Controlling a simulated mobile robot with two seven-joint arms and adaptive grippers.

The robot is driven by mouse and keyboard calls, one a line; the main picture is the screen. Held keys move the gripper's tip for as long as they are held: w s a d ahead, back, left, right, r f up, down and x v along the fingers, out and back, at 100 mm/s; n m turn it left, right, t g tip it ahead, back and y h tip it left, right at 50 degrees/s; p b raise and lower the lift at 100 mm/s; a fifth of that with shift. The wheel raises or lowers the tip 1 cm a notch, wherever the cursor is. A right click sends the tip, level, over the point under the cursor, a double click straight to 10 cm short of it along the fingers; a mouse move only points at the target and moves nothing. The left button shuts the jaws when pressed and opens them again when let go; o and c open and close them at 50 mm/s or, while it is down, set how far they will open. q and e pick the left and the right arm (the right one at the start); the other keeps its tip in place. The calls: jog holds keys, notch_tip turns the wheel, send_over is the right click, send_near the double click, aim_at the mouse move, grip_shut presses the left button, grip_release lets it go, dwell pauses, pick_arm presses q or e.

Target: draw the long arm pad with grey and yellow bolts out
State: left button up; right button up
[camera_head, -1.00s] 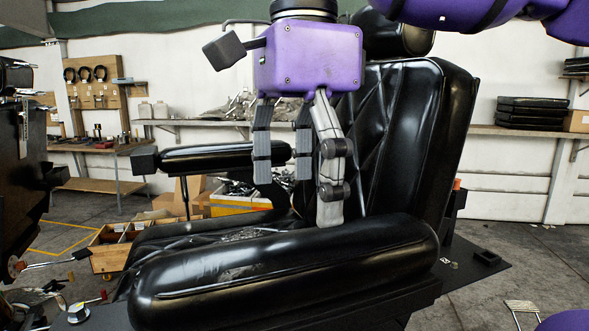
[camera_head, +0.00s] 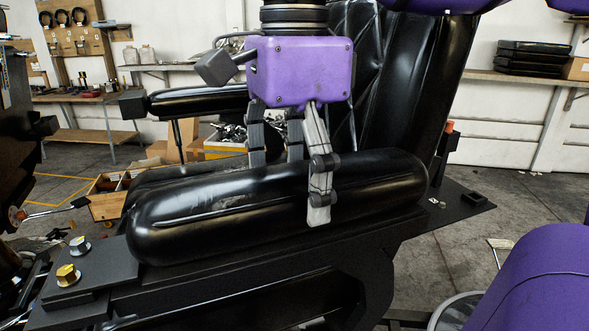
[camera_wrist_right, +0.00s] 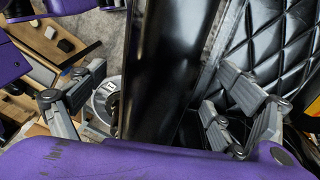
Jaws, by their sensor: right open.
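The long arm pad (camera_head: 180,218) is a black padded bar lying along the near side of the chair. A grey bolt (camera_head: 79,245) and a yellow bolt (camera_head: 67,273) stand on the dark plate off its left end. My right gripper (camera_head: 292,186) is open and straddles the pad from above. One finger hangs down the near side; the others go down behind the pad, their tips hidden. In the right wrist view, the pad (camera_wrist_right: 165,70) runs between the spread fingers of my right gripper (camera_wrist_right: 160,75), with gaps on both sides. My left gripper is not in view.
The chair's far armrest (camera_head: 200,100) and backrest (camera_head: 400,80) stand behind the pad. A wooden box (camera_head: 107,207) lies on the floor at the left. A dark chair frame (camera_head: 250,290) sits under the pad.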

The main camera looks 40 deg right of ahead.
jog(key=shift+c, duration=0.3)
jog(key=c, duration=2)
jog(key=o, duration=1.4)
jog(key=shift+c, duration=0.2)
jog(key=c, duration=1.1)
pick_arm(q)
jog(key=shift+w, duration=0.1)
pick_arm(e)
jog(key=shift+r, duration=0.2)
